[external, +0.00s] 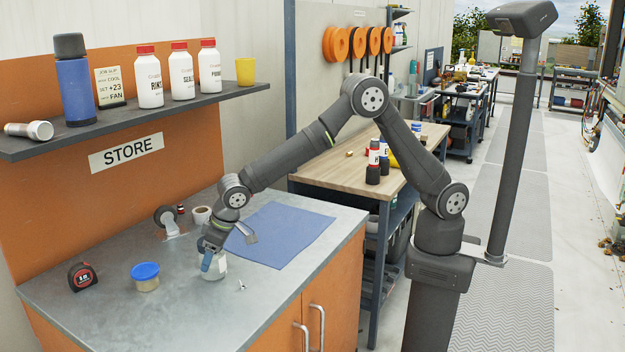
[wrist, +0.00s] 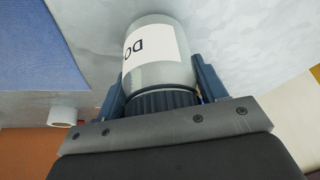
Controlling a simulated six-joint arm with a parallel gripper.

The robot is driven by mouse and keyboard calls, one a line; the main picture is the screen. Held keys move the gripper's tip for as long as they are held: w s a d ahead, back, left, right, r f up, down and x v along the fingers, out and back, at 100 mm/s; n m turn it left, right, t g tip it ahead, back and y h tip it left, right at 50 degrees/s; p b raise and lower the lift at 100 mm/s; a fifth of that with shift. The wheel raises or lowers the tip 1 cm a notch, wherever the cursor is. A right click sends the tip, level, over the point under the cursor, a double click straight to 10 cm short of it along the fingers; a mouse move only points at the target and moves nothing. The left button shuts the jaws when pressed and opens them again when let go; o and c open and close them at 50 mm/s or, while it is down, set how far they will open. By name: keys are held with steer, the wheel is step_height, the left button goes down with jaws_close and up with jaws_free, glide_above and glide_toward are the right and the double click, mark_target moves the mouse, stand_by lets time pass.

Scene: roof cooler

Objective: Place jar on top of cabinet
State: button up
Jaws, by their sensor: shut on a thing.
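My gripper (external: 213,261) is low over the orange cabinet (external: 270,336) with the grey metal top, near the blue mat. It is shut on the jar (external: 216,270), which shows only partly in the external view. In the wrist view the jar (wrist: 157,62) is clear-looking with a white label, partly reading "DO", and a dark ribbed lid. The two blue fingers of my gripper (wrist: 160,92) grip it around the lid, one on each side. The jar's base is at or just above the grey top; I cannot tell whether it touches.
A blue-lidded tub (external: 145,277), a tape measure (external: 83,277), a tape dispenser (external: 168,222), a white roll (external: 201,215) and a small metal piece (external: 241,286) surround it. A blue mat (external: 280,234) lies right. A dark shelf (external: 130,117) holds bottles above. The front centre is clear.

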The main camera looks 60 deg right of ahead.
steer(key=o, duration=1)
steer(key=shift+f, duration=0.1)
steer(key=v, duration=1.2)
steer(key=shift+s, duration=0.1)
